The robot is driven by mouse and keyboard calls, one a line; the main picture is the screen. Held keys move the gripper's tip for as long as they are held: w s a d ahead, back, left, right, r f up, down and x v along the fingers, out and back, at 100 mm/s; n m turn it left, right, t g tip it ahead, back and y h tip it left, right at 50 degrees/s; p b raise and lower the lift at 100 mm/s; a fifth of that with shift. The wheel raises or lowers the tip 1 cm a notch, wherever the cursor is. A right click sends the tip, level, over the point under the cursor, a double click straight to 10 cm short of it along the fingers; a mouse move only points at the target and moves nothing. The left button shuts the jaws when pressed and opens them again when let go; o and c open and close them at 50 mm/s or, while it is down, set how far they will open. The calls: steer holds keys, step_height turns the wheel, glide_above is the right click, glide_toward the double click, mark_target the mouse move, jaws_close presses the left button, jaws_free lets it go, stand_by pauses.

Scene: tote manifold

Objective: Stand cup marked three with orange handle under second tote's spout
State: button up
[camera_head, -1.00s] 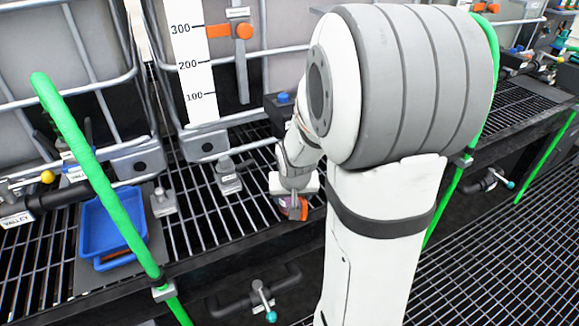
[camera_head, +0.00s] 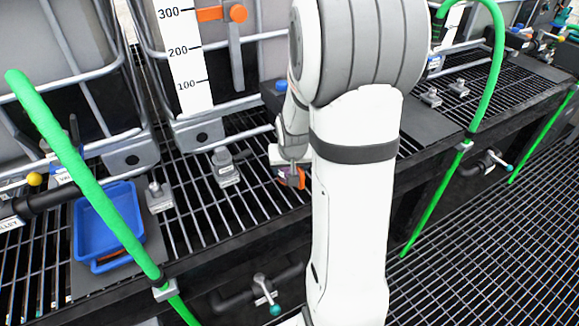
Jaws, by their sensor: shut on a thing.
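My gripper (camera_head: 291,168) is low over the grating, partly hidden by my own arm. It is shut on a small cup with orange on it (camera_head: 293,179); its mark cannot be read, and the arm covers much of it. I cannot tell whether the cup touches the grating. Behind it stands a tote (camera_head: 262,65) with a white scale strip (camera_head: 182,55) marked 100, 200 and 300. A dark fitting with a blue cap (camera_head: 280,87) shows at this tote's front beside my arm. Any spout below it is hidden.
A blue tray (camera_head: 107,222) lies at the left on a dark plate. Green hoses or rails (camera_head: 85,180) cross the left, and another (camera_head: 484,95) stands at the right. Grey clamps (camera_head: 225,167) sit on the grating (camera_head: 200,225). A pipe with a teal-tipped valve (camera_head: 265,290) runs below the front edge.

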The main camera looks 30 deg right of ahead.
steer(key=o, duration=0.7)
steer(key=shift+f, duration=0.2)
steer(key=o, duration=0.4)
steer(key=shift+r, duration=0.1)
steer(key=shift+o, duration=0.2)
steer(key=shift+s+r, duration=0.15)
steer(key=shift+r, duration=0.45)
steer(key=s+a+r+b, duration=0.1)
steer(key=s+a+r, duration=0.1)
steer(key=s, duration=0.4)
steer(key=s+a+r+b, duration=0.1)
steer(key=s+a, duration=0.2)
steer(key=s, duration=0.4)
steer(key=shift+r, duration=0.35)
steer(key=shift+r, duration=0.15)
